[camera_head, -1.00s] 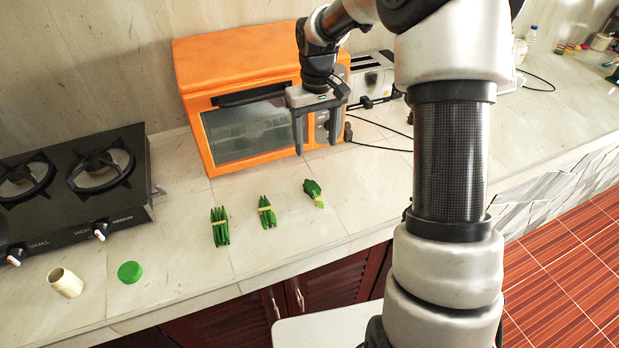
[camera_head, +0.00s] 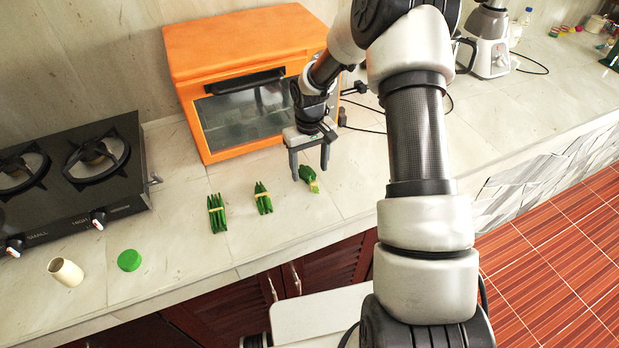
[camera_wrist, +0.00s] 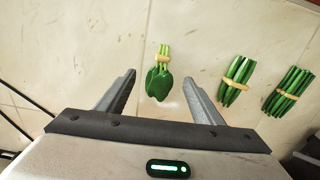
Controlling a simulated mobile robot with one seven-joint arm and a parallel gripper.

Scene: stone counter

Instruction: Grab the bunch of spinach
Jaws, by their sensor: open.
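The bunch of spinach (camera_head: 309,175) lies on the stone counter, the rightmost of three green bundles in the head view. In the wrist view the spinach (camera_wrist: 159,78) shows broad dark leaves and pale stems tied with a tan band. My gripper (camera_head: 309,174) is open and empty above the counter, its fingers just over the spinach. In the wrist view my gripper (camera_wrist: 158,80) has one finger on each side of the leaves, with gaps on both sides. I cannot tell the exact height left between fingertips and counter.
Two banded bundles of thin green stalks, one nearer (camera_head: 263,198) and one farther left (camera_head: 217,213), lie beside the spinach. An orange oven (camera_head: 240,75) stands behind. A black stove (camera_head: 75,180), a green lid (camera_head: 129,260) and a cream cup (camera_head: 66,272) are at left.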

